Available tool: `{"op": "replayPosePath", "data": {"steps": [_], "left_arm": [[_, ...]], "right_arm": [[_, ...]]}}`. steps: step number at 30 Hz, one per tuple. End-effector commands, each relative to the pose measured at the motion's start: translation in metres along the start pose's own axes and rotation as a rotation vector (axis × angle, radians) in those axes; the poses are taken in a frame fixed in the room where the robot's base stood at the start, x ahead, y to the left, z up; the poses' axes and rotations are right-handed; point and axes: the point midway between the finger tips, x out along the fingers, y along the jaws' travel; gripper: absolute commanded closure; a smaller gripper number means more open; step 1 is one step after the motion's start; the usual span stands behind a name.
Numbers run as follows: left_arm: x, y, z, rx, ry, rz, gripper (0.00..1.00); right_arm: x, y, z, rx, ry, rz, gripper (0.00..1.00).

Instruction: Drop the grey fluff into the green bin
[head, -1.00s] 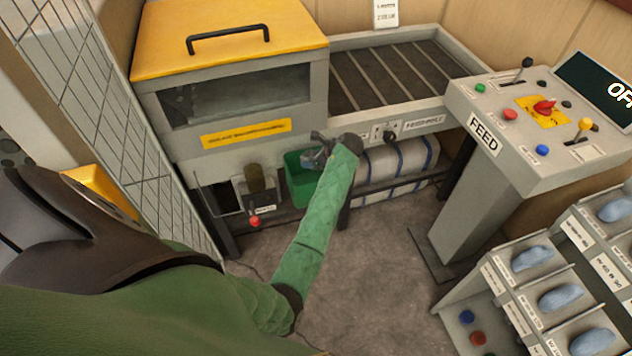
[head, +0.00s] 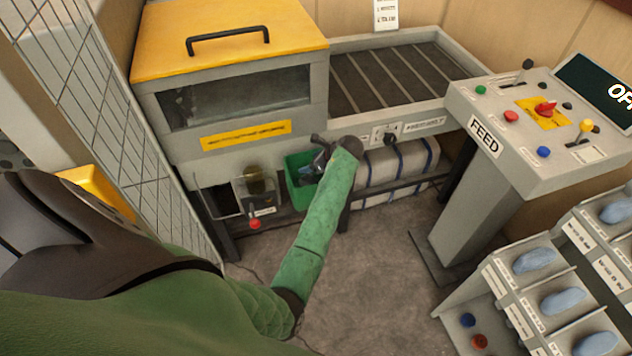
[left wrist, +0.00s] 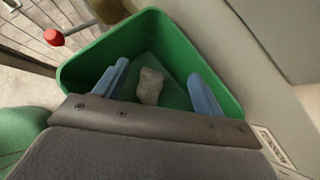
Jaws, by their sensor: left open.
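The grey fluff (left wrist: 150,86) is a small pale lump, seen between the fingers against the bin's inside, apart from both. I cannot tell whether it rests on the bottom or is still falling. The fluff is not distinguishable in the head view. My right gripper is not in view.
The machine with a yellow lid (head: 235,40) stands behind the bin. A red knob (head: 254,224) is left of the bin. Rolled white bundles (head: 395,165) lie to the right. The FEED console (head: 530,130) and a rack of blue pieces (head: 545,290) are at the right. The floor between is clear.

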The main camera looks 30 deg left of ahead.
Motion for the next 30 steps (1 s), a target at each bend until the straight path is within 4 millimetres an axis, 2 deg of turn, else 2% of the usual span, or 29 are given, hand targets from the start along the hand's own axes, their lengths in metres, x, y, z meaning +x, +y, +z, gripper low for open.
{"op": "replayPosePath", "data": {"steps": [4, 7, 9, 18, 30], "left_arm": [[-0.009, 0.000, -0.002, -0.001, 0.000, -0.001, 0.30], [-0.022, -0.001, -0.003, -0.001, 0.001, -0.003, 0.30], [-0.033, -0.001, -0.002, -0.001, 0.001, -0.003, 0.30], [-0.071, 0.000, -0.001, 0.000, 0.000, 0.000, 0.30], [-0.078, 0.000, 0.000, 0.000, 0.000, 0.000, 0.30]], "right_arm": [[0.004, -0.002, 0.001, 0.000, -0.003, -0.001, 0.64], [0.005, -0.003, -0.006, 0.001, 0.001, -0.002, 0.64], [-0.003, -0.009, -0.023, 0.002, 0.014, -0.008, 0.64], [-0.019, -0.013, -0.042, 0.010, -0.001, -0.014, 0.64], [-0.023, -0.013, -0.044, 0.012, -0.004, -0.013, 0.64]]}}
